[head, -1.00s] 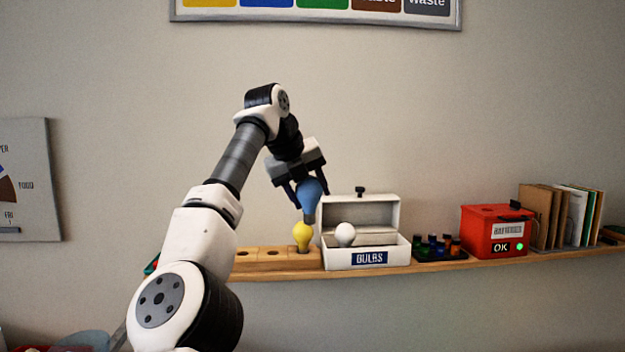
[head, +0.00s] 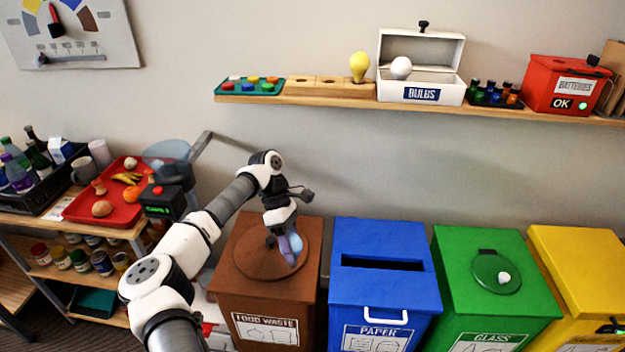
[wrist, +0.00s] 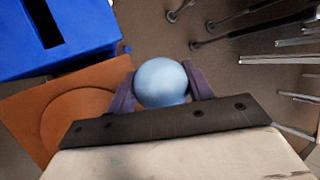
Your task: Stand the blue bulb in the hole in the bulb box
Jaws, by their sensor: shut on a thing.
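The blue bulb (wrist: 162,82) is in my gripper (head: 290,245), between its two fingers. In the head view the blue bulb (head: 295,243) hangs in front of the brown food waste bin. The white bulb box (head: 420,88), labelled BULBS, stands on the wall shelf with its lid up. A white bulb (head: 401,67) stands in the box toward its left side. The hole in the box cannot be made out from here. My gripper is well below the box and to its left.
A wooden block with holes (head: 318,86) bears a yellow bulb (head: 359,66) left of the box. Bins stand below: brown (head: 235,290), blue (head: 375,300), green (head: 480,320) and yellow (head: 570,250). A battery tray (head: 492,98) and red battery box (head: 560,85) stand right of the bulb box.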

